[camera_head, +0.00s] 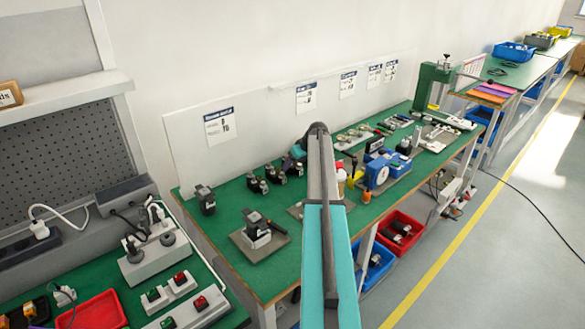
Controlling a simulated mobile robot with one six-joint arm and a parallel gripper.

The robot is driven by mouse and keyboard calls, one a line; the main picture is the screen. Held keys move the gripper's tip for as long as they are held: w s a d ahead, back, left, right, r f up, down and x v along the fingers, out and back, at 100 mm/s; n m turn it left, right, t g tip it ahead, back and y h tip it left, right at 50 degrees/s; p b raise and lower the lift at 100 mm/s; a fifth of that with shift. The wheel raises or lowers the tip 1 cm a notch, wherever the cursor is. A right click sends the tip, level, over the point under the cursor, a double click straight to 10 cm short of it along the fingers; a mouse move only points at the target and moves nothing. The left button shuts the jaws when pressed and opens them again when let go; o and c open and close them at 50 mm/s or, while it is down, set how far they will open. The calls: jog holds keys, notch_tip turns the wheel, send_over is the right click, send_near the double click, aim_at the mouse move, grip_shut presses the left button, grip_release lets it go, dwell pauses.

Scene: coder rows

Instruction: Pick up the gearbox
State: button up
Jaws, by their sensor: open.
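No part is plainly marked as the gearbox, and I cannot tell for certain which one it is. A small dark-and-silver unit (256,231) stands upright on a grey square plate (277,240) near the front of the green bench. A blue unit (376,175) sits on another grey plate farther right. A dark block-shaped unit (205,200) stands at the bench's left end, and several small black units lie toward the back. My teal and grey arm reaches up across the bench between these things.
A green press (432,87) stands farther along the green bench (225,228). A red bin (402,232) and a blue bin (375,262) are under it. At lower left are a red tray (92,312) and switch boxes. The aisle floor at right is mostly clear, with a cable.

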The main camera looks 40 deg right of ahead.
aim_at(294, 164)
jog(key=c, duration=1.2)
jog(key=shift+w, duration=0.1)
jog(key=shift+r, duration=0.15)
notch_tip(294, 164, up, 10)
jog(key=b, duration=0.2)
